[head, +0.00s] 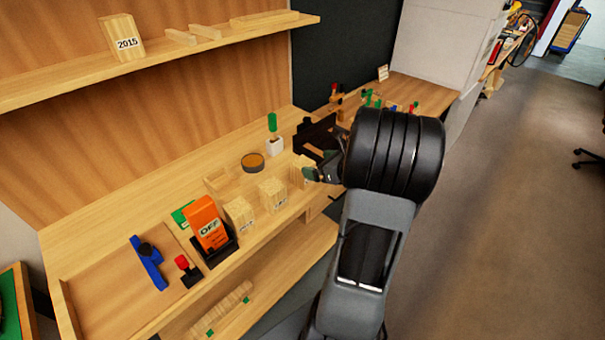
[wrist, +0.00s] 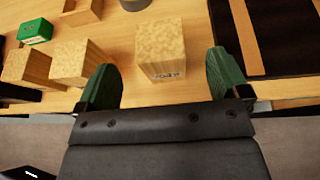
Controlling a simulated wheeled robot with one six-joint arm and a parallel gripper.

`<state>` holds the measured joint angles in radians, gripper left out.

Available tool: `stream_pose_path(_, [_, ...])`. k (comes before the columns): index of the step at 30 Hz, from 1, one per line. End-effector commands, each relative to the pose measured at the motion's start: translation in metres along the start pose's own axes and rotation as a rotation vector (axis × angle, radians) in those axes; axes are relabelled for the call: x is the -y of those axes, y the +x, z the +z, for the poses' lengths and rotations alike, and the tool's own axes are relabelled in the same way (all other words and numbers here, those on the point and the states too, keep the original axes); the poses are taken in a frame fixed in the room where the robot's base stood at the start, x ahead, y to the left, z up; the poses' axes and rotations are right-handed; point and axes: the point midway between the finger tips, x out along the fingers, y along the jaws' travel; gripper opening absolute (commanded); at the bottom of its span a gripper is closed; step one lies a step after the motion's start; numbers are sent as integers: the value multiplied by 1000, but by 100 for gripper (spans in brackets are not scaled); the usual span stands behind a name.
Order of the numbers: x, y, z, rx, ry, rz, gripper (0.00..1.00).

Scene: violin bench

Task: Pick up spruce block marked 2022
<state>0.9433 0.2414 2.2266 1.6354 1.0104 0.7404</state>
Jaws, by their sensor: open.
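Three pale spruce blocks stand in a row along the front of the bench. The right-hand block (head: 301,172) is partly hidden by my gripper (head: 316,172) in the head view. In the wrist view this block (wrist: 161,45) shows between the two green fingers of my open gripper (wrist: 165,80), with a gap on each side. Its front label is small and hard to read, possibly 2022. The middle block (head: 271,195) and left block (head: 239,214) also show in the wrist view, left of the fingers (wrist: 83,62) (wrist: 27,66). Their labels are unreadable.
An orange OFF pack (head: 208,224) stands in a dark holder left of the blocks. Behind them are a round tin (head: 252,162), a small wooden box (head: 217,180) and a green-handled tool (head: 272,123) in a white cup. A block marked 2015 (head: 120,32) stands on the shelf.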

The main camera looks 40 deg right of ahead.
Motion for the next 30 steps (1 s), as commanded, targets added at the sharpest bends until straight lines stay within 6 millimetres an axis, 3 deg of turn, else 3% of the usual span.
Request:
stream_pose_path(10, [-1,25,-1,-2,-1,3,94])
stream_pose_path(19, [-3,63,-3,-3,-2,4,94])
stream_pose_path(30, [-2,71,-3,-1,-2,1,94])
